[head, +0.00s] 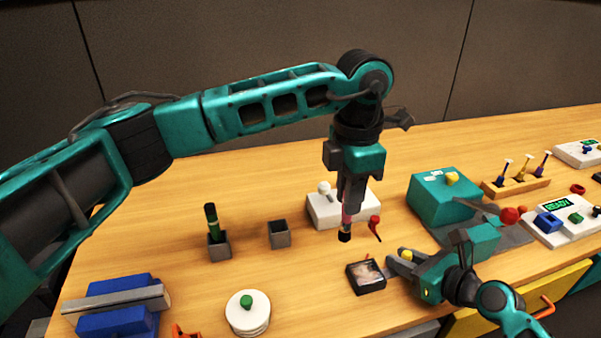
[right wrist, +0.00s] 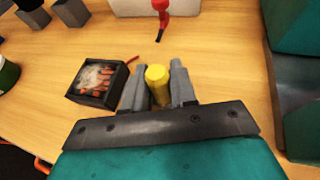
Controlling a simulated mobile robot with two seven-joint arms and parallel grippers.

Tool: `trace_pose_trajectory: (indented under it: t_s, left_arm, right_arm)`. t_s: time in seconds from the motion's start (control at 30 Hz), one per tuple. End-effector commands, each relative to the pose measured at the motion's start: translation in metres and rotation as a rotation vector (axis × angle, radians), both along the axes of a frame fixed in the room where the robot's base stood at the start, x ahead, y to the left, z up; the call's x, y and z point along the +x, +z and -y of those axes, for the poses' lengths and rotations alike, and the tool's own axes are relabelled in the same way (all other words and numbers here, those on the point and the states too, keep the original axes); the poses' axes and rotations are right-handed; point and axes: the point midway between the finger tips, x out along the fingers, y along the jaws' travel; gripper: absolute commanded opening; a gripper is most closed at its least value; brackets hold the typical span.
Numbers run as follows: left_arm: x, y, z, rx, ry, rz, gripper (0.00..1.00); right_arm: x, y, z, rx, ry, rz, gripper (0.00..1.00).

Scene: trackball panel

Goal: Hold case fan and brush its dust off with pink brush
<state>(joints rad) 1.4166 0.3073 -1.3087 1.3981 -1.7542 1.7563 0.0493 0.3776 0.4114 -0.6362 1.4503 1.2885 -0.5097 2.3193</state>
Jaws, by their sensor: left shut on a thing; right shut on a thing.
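The case fan (head: 367,277) is a small black square frame with pale dust over its middle. It lies on the table, and it also shows in the right wrist view (right wrist: 98,82), where dull orange shows through the dust. My left gripper (head: 348,203) points down, shut on the pink brush (head: 346,220), whose dark bristle end hangs down behind and left of the fan, apart from it. My right gripper (head: 396,262) is beside the fan's right side. In the right wrist view, a yellow cylinder (right wrist: 157,84) is between its fingers; the fan is outside them, close to the left finger.
A red-handled tool (head: 375,226) lies behind the fan, near a white box (head: 322,208). Grey cups (head: 279,234) stand to the left, one with a green-and-black tool (head: 212,222). A teal block (head: 441,195) stands at the right. Bare table lies left of the fan.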

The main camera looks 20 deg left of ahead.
Motion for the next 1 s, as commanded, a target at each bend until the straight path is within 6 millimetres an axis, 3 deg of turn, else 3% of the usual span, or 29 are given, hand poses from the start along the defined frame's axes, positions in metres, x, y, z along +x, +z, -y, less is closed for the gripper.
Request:
trace_pose_trajectory:
  t_s: [0.1, 0.27, 1.0]
  left_arm:
    - [-0.015, -0.001, 0.031, 0.0, -0.005, 0.001, 0.0]
    - [-0.024, -0.002, 0.048, -0.001, 0.001, 0.002, 0.0]
    - [-0.025, -0.052, 0.049, -0.001, 0.001, 0.002, 0.0]
  right_arm:
    - [0.0, 0.0, 0.0, -0.001, 0.0, -0.001, 0.0]
    - [0.0, 0.0, 0.0, -0.001, 0.0, -0.001, 0.0]
    - [0.0, 0.0, 0.0, 0.0, 0.0, 0.0, 0.0]
